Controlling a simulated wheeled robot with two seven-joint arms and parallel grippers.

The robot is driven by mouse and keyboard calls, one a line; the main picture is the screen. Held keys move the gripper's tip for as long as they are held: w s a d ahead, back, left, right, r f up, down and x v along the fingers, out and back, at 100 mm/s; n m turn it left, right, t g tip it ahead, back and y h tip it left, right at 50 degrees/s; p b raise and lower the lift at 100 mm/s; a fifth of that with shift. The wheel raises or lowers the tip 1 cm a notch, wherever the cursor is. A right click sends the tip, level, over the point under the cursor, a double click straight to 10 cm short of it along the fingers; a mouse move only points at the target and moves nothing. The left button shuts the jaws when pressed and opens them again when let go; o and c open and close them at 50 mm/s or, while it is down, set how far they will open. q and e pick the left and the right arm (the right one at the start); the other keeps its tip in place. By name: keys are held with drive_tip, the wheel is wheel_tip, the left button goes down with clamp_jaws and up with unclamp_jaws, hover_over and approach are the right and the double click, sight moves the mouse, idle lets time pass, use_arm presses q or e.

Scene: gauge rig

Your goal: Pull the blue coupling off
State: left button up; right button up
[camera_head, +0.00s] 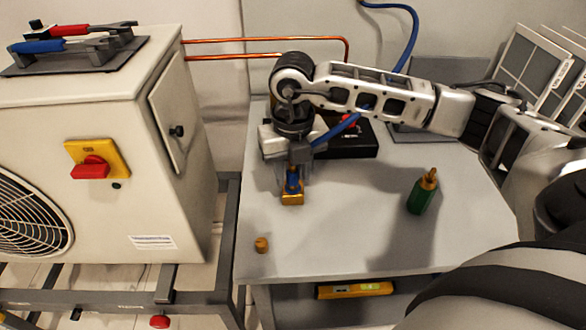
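A blue hose (408,45) comes down the back wall, passes behind my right arm and runs toward the coupling. My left gripper is not in view.
A small brass cap (261,244) and a green bottle (422,192) stand on the table (350,240). A black case (350,142) lies behind the gripper. A cream outdoor unit (120,210) carries red and blue handled tools (75,40). The front middle of the table is clear.

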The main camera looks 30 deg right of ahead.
clamp_jaws()
drive_tip(key=shift+r, duration=0.3)
drive_tip(key=shift+r+p, duration=1.75)
drive_tip(key=shift+r, duration=0.55)
